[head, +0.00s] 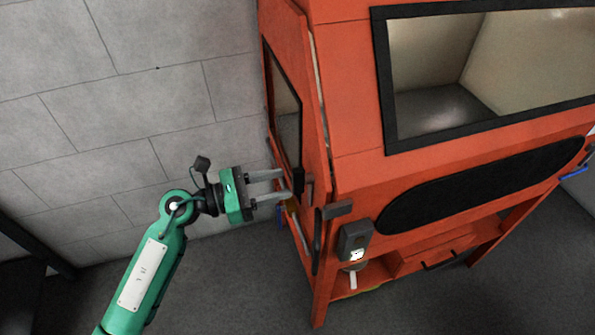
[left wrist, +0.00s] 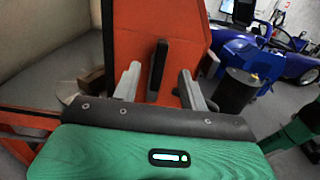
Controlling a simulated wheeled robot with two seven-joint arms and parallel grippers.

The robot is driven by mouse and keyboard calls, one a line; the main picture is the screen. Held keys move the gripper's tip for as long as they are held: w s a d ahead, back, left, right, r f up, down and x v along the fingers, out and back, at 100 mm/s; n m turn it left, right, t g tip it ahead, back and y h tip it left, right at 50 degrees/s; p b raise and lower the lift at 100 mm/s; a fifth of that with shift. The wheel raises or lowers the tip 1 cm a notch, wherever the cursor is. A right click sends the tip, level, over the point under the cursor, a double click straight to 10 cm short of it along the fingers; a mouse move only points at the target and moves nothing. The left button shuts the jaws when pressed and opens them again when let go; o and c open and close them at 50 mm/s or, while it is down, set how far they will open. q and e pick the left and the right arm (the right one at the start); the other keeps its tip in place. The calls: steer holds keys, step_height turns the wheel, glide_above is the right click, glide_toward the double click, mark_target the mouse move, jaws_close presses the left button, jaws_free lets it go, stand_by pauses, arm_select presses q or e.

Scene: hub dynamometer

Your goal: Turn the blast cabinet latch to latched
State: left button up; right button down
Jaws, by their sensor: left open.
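The orange blast cabinet (head: 355,120) fills the right half of the head view, with a side door (head: 311,140) facing my left arm. A small black latch handle (head: 298,180) sits on the door's edge. In the left wrist view it looks like a black bar (left wrist: 157,64), nearly upright, against orange panel. My left gripper (head: 287,184) is open at the door, its grey fingers pointing right toward the latch. In the left wrist view the bar lies between the two fingers, with gaps on both sides. I cannot tell whether the latch is latched. My right gripper is out of view.
A grey block wall (head: 130,90) stands behind my left arm. A dark grey control box (head: 355,240) is on the cabinet front, beside a long black panel (head: 480,185). The left wrist view shows a blue car (left wrist: 255,50) and a dark bin (left wrist: 236,92).

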mark_target(298, 192)
arm_select(q)
steer(key=shift+p+x, duration=0.65)
steer(key=shift+x, duration=2)
steer(key=shift+c, duration=0.4)
jaws_close()
